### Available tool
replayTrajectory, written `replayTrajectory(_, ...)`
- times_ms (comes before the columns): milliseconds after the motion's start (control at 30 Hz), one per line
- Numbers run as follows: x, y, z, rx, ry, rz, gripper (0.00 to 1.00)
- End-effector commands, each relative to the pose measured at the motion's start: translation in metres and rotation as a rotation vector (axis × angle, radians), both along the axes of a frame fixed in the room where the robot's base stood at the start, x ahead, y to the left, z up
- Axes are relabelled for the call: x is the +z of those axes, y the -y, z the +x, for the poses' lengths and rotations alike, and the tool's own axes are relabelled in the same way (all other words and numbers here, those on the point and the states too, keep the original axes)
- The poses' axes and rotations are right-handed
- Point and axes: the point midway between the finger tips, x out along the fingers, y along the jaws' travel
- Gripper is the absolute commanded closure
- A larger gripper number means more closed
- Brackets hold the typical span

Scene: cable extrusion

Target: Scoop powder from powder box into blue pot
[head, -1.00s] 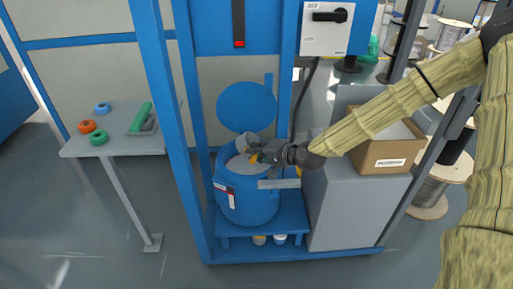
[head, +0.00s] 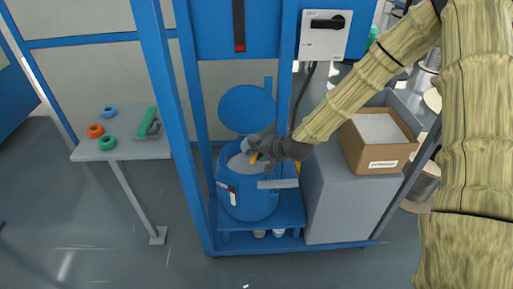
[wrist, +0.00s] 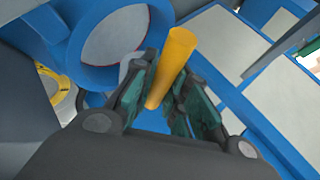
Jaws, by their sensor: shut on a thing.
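The blue pot (head: 246,205) stands on a blue stand, with its round blue lid (head: 247,108) raised behind it. Pale powder (head: 236,165) shows inside its mouth. The powder box (head: 385,163) is an open cardboard box with whitish powder (head: 379,128) inside, on a grey cabinet to the right.
Blue frame posts (head: 175,130) stand left of the pot. A grey control box (head: 325,33) hangs above right. The grey cabinet (head: 345,205) stands close on the pot's right. A side table (head: 120,149) at left holds coloured rings and a green-handled tool.

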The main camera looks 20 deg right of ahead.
Motion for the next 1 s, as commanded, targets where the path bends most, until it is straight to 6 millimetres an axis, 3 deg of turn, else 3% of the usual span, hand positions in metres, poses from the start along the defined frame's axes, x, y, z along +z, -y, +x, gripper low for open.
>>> replayTrajectory(1000,0.019,-0.001,0.0,0.003,-0.181,-0.254,1.0)
